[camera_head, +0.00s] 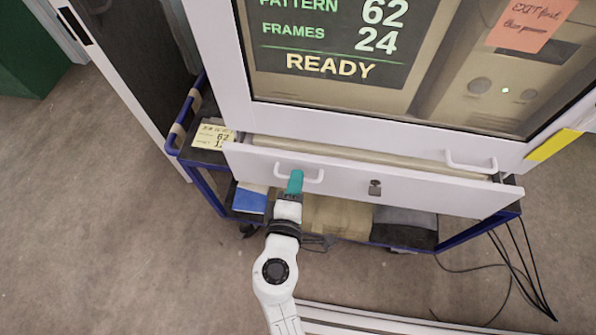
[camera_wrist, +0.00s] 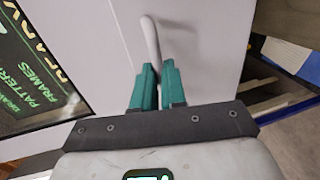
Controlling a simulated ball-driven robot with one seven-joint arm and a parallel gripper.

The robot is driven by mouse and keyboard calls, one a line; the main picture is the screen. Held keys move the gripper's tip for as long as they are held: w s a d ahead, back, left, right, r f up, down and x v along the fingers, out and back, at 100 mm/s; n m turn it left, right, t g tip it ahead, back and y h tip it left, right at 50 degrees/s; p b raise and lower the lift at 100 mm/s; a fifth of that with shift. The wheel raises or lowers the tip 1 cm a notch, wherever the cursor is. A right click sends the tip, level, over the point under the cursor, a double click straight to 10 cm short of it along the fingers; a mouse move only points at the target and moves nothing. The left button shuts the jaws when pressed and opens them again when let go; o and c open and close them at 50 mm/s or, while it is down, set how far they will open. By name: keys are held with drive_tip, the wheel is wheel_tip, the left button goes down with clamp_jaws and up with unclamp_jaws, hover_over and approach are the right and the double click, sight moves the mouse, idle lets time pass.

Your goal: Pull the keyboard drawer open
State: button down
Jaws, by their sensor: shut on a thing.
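The keyboard drawer is a wide white panel (camera_head: 430,192) below the screen, with a lock (camera_head: 375,187) near its middle. Its front stands out from the cabinet, and a narrow strip of the inside (camera_head: 365,156) shows above its top edge. My gripper (camera_head: 296,181) is shut on the left handle. In the wrist view, the teal fingers of my gripper (camera_wrist: 157,78) close around the handle (camera_wrist: 151,38); the handle's lower end is hidden between them.
A blue-framed cart (camera_head: 215,200) stands beneath the drawer, holding a blue item (camera_head: 250,201) and boxes. A yellow note (camera_head: 213,137) lies at its left. Black cables (camera_head: 520,265) trail on the floor at right. White rails (camera_head: 370,318) lie in front. Floor at left is clear.

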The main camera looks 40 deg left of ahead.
drive_tip(key=f+b+v, duration=0.1)
drive_tip(key=f+v, duration=0.1)
drive_tip(key=v, duration=0.7)
drive_tip(key=f+b+v, duration=0.1)
drive_tip(key=b+v, duration=0.1)
drive_tip(key=v, duration=0.7)
drive_tip(key=shift+s+d+f, duration=0.4)
drive_tip(key=c, duration=1.2)
unclamp_jaws()
drive_tip(key=b+v, duration=0.2)
drive_tip(key=v, duration=0.8)
drive_tip(key=shift+s+d, duration=0.2)
drive_tip(key=shift+s, duration=0.05)
drive_tip(key=shift+r, duration=0.1)
